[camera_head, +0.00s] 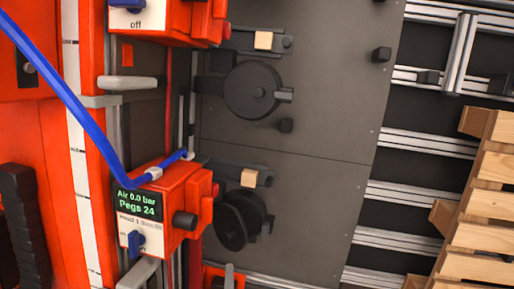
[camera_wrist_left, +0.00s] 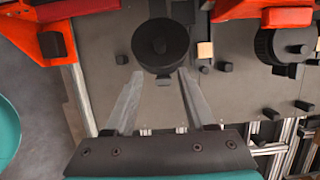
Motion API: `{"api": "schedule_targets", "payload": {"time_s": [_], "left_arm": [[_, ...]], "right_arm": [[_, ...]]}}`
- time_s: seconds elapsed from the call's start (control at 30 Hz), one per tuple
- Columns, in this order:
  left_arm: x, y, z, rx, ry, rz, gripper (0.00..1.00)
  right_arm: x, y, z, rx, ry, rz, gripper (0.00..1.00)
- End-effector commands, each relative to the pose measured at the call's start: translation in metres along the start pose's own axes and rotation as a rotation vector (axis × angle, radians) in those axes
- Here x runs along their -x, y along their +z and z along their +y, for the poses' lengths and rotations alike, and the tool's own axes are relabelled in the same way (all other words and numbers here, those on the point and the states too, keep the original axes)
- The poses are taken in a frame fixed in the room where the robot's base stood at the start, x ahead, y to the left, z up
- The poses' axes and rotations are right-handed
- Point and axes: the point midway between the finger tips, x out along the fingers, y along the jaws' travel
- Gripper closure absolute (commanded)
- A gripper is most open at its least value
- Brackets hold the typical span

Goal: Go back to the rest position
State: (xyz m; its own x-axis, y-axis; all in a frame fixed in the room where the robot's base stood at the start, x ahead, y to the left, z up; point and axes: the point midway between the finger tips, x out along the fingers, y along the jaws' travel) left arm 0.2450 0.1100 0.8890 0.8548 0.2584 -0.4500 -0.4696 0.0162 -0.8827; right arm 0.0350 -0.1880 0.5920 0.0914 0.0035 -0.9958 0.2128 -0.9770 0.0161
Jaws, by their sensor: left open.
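My left gripper (camera_wrist_left: 160,72) shows in the left wrist view with its two grey fingers spread apart and nothing between them. A round black disc (camera_wrist_left: 163,43) on the dark panel lies beyond the fingertips; I cannot tell the exact gap to it. In the head view I cannot clearly make out the left gripper. My right gripper is in neither view.
In the head view, a red nailing head with a display (camera_head: 137,205) reads "Air 0.0 bar, Pegs 24". A blue hose (camera_head: 75,105) runs to it. Black discs (camera_head: 252,90) sit on the dark panel (camera_head: 325,70). A wooden pallet (camera_head: 480,207) stands at right.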

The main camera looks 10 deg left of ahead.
Motion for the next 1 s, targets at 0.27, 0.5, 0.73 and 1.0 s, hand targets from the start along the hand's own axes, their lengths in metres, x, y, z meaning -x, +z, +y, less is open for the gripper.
{"api": "schedule_targets", "payload": {"time_s": [0.27, 0.5, 0.73, 1.0], "left_arm": [[-0.016, 0.002, 0.045, 0.011, 0.103, 0.008, 0.45], [-0.047, 0.023, 0.2, 0.172, 0.488, -0.015, 0.45], [-0.041, 0.049, 0.325, 0.51, 0.804, -0.138, 0.45], [-0.018, 0.067, 0.409, 0.959, 0.968, -0.356, 0.45]], "right_arm": [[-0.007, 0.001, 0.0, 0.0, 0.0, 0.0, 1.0], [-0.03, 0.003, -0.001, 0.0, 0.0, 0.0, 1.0], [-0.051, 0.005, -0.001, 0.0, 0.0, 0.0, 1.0], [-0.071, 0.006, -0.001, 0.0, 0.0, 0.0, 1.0]]}}
